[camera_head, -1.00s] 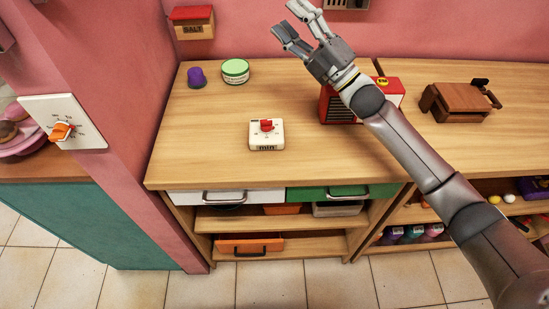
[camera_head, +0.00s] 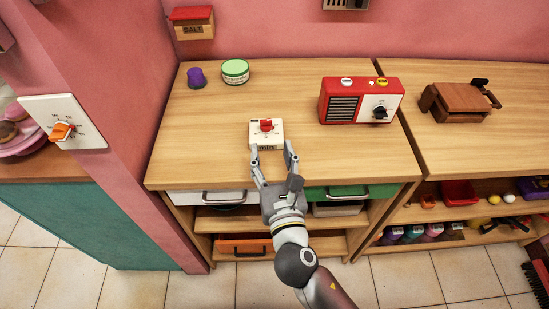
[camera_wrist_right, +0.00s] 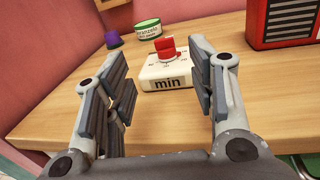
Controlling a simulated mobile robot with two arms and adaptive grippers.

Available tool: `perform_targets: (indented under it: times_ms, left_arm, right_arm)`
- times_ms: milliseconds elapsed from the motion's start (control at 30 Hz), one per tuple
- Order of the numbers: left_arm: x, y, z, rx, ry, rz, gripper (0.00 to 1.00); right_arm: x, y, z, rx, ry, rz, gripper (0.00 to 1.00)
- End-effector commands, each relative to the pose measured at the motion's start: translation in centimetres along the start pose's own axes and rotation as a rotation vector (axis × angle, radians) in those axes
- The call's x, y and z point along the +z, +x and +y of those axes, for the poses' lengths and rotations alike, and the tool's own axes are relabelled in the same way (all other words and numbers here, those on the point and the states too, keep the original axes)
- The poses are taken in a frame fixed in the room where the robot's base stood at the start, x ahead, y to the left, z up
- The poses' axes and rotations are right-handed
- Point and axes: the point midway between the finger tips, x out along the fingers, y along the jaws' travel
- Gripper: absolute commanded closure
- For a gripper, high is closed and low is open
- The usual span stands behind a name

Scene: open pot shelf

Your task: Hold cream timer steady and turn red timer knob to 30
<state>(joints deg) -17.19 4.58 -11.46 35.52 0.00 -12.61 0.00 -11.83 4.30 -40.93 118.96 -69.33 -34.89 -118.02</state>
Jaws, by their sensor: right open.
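The cream timer (camera_head: 258,142) sits on the wooden counter, with its red knob (camera_head: 266,125) on top. In the right wrist view the timer (camera_wrist_right: 183,73) shows the word "min" on its front, and the red knob (camera_wrist_right: 168,47) stands up from a marked dial. My right gripper (camera_head: 272,150) is open at the timer's front edge, its two fingers pointing towards the timer. In the right wrist view the open fingers (camera_wrist_right: 158,70) frame the timer from left and right, with nothing between the pads. Contact with the timer cannot be told. My left gripper is not in view.
A red radio (camera_head: 338,87) stands to the right, and a brown wooden box (camera_head: 461,103) farther right. A purple cup (camera_head: 196,78) and a green-lidded jar (camera_head: 235,72) stand behind left. Drawers with handles (camera_head: 224,197) lie below the counter edge. The counter around the timer is clear.

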Motion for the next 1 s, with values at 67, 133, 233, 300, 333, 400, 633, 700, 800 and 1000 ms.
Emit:
perform_targets:
  times_ms: [67,133,233,300,333,400,633,700,800,1000]
  left_arm:
    - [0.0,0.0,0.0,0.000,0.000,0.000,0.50]
    - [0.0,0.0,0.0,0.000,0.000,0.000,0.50]
    - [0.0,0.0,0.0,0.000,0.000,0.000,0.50]
    - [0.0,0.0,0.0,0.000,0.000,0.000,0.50]
    - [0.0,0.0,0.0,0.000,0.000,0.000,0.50]
    - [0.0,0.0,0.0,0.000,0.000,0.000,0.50]
    - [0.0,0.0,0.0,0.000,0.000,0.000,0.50]
    - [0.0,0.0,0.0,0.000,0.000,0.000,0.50]
    - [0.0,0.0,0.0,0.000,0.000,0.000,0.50]
    - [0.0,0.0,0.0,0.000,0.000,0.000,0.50]
  right_arm:
    - [-0.2,-0.2,-0.3,-0.013,-0.032,0.005,0.49]
    - [-0.3,0.1,-0.4,-0.018,-0.044,0.006,0.49]
    - [-0.3,1.3,-0.5,-0.019,-0.045,0.005,0.49]
    - [-0.2,2.5,-0.5,-0.018,-0.044,0.004,0.49]
    - [-0.2,3.0,-0.5,-0.018,-0.044,0.004,0.49]
    - [-0.3,4.4,-0.5,-0.018,-0.043,0.005,0.49]
    - [-0.3,8.7,-0.6,-0.017,-0.042,0.005,0.49]
    - [-0.4,9.6,-0.6,-0.017,-0.041,0.006,0.49]
    - [-0.4,10.7,-0.6,-0.016,-0.041,0.006,0.49]
    - [-0.4,11.5,-0.6,-0.016,-0.040,0.007,0.49]
